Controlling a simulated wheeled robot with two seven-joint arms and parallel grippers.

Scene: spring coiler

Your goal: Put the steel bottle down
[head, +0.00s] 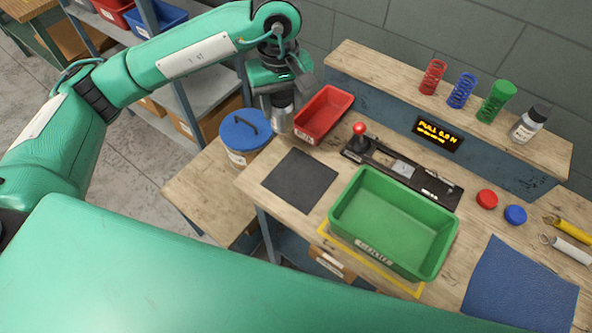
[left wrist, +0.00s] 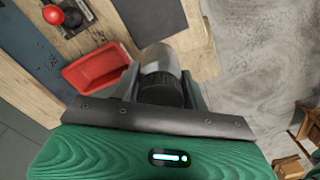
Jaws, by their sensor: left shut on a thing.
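My left gripper (head: 279,98) is shut on the steel bottle (head: 281,118), a grey metal cylinder that hangs below the jaws. In the head view it is between the red bin (head: 324,114) and the blue-lidded bucket (head: 244,131), by the workbench's far left end. In the left wrist view the bottle (left wrist: 158,62) sits between the two fingers, with a dark cap end toward the palm. I cannot tell whether its base touches anything. My right gripper is not in view.
A dark square mat (head: 300,181) lies bare on the bench (head: 262,204). A green bin (head: 394,222) and a red-knobbed lever device (head: 402,170) are to its right. Springs (head: 462,90) and a white bottle (head: 529,124) stand on the back shelf. A blue mat (head: 520,285) lies at right.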

